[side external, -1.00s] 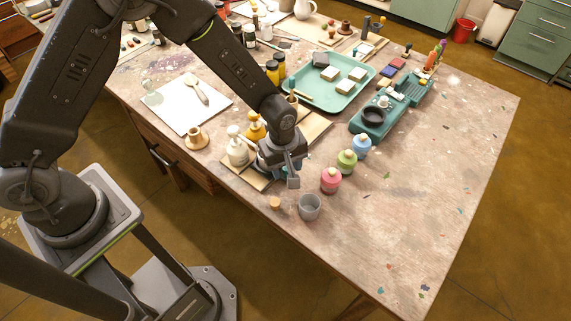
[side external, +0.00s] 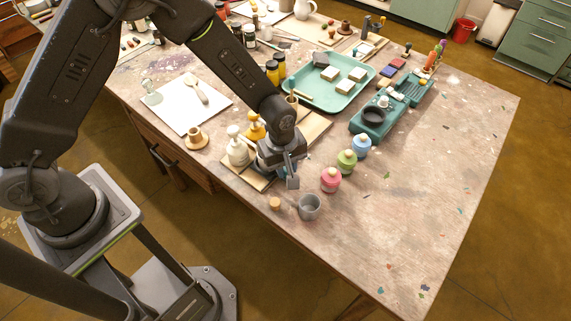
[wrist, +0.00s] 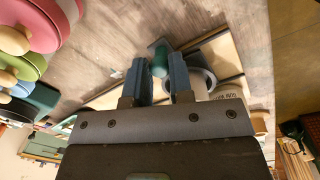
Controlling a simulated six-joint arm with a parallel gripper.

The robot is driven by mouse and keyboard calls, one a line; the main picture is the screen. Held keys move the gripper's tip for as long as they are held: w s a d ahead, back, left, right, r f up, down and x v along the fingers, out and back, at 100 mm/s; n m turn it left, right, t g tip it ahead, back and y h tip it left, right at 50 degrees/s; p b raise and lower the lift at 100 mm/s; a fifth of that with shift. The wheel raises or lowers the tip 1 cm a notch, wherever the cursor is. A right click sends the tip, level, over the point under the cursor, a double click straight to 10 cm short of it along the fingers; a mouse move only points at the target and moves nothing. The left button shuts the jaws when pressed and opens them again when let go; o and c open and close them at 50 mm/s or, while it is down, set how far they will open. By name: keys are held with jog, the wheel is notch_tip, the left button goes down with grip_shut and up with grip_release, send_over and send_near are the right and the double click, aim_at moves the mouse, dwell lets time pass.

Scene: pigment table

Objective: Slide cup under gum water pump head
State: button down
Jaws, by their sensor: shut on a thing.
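The white gum water pump bottle (side external: 238,152) stands upright on a brown board, left of my gripper (side external: 291,180). Part of its label shows in the wrist view (wrist: 221,94), right of the fingers. A grey cup (side external: 309,208) stands upright on the bare table, in front of my gripper and apart from the bottle. In the wrist view my gripper (wrist: 164,75) has its two blue fingers around a small teal-green piece (wrist: 160,60). A grey round rim (wrist: 204,78) shows behind the right finger; I cannot tell what it belongs to.
Pink (side external: 331,180), green (side external: 347,162) and blue (side external: 362,146) jars stand in a row right of my gripper. A yellow pump bottle (side external: 255,128) stands behind the white one. A small tan stub (side external: 275,203) lies left of the cup.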

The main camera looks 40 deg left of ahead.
jog(key=shift+s, duration=1.8)
jog(key=c, duration=1)
grip_release()
jog(key=shift+r, duration=0.1)
jog(key=r, duration=0.9)
jog(key=s+r, duration=0.1)
jog(key=r, duration=0.3)
jog(key=shift+a+r, duration=0.25)
jog(key=shift+r, duration=0.1)
jog(key=s+a+r+m+t, duration=0.1)
jog(key=s+a+r+m, duration=0.3)
jog(key=s+r, duration=0.1)
jog(key=s+a+r+m+t, duration=0.2)
jog(key=s+a+r+m, duration=0.2)
jog(key=r, duration=0.1)
jog(key=s+a+r+m+t, duration=0.1)
jog(key=s+a+r+m, duration=0.3)
jog(key=s+a+r, duration=0.1)
jog(key=shift+s+a+r+m+t, duration=0.1)
jog(key=shift+s+r+m+t, duration=0.25)
jog(key=shift+r, duration=0.2)
